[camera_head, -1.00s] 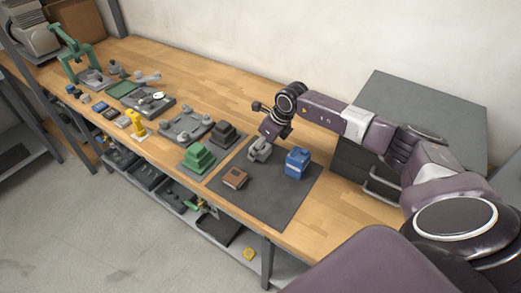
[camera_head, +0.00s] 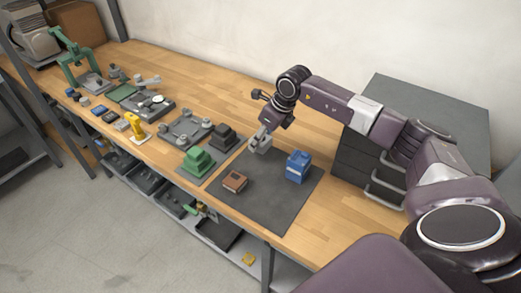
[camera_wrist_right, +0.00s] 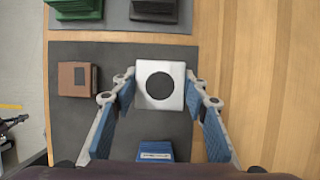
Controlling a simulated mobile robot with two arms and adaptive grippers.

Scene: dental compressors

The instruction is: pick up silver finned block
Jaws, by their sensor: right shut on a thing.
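The silver finned block (camera_head: 259,146) is in my right gripper (camera_head: 264,133), at the back part of the dark mat in the head view. In the right wrist view the block (camera_wrist_right: 142,73) shows a pale square face with a dark round middle. The right gripper's blue-padded fingers (camera_wrist_right: 161,88) close on its left and right sides. The block looks raised a little off the mat, but the gap under it is hard to see. Its fins cannot be made out. My left gripper is not in view.
On the dark mat (camera_head: 262,208) stand a brown block (camera_head: 234,181) and a blue block (camera_head: 298,166). A green block (camera_head: 198,160) and a black block (camera_head: 223,136) stand to the left. Bare wood lies behind the mat.

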